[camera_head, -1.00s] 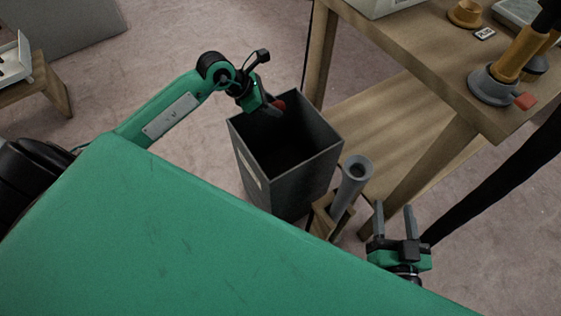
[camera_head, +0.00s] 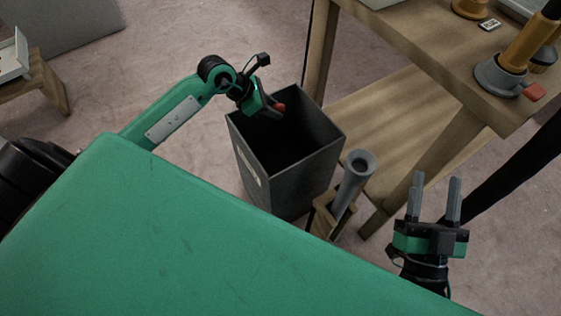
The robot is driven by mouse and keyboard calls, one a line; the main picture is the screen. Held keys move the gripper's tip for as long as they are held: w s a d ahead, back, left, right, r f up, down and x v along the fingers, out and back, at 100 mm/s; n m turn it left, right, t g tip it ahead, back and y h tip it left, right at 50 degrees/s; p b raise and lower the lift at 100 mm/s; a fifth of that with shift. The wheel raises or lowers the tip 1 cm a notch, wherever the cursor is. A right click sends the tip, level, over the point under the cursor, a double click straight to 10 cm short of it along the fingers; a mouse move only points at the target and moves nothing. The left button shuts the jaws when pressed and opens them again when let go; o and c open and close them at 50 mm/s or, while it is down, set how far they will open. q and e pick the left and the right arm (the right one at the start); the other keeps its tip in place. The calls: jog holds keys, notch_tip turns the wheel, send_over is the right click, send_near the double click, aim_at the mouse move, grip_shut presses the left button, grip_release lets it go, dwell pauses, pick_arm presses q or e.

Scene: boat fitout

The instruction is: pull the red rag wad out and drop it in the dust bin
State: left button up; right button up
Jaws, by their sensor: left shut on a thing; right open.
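The red rag wad (camera_head: 280,107) shows as a small red bit at the tip of my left gripper (camera_head: 273,109). That gripper is shut on it and holds it over the open mouth of the dust bin, near its back left rim. The dust bin (camera_head: 291,185) is a tall dark grey square box with a pale label, standing on the floor. Its inside is dark and I cannot see its bottom. My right gripper (camera_head: 433,196) is open and empty, fingers pointing up in the picture, right of the bin.
A grey tube (camera_head: 352,183) stands tilted in a wooden holder right beside the bin. A wooden workbench (camera_head: 423,55) with a lower shelf is at the right. On it stands a yellow and grey fitting with a red piece (camera_head: 534,92). A wooden stool (camera_head: 50,81) is at far left.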

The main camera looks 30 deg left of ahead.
pick_arm(q)
jog(key=o, duration=1.1)
jog(key=shift+o, duration=0.2)
jog(key=shift+r, duration=0.1)
jog(key=p+v, duration=0.2)
jog(key=v, duration=1.1)
jog(key=shift+s+a, duration=0.2)
pick_arm(e)
notch_tip(320, 180, down, 10)
jog(key=s+a+g, duration=0.2)
jog(key=g, duration=0.4)
jog(key=shift+a, duration=0.35)
pick_arm(q)
jog(key=shift+r, duration=0.15)
pick_arm(e)
jog(key=shift+r, duration=0.1)
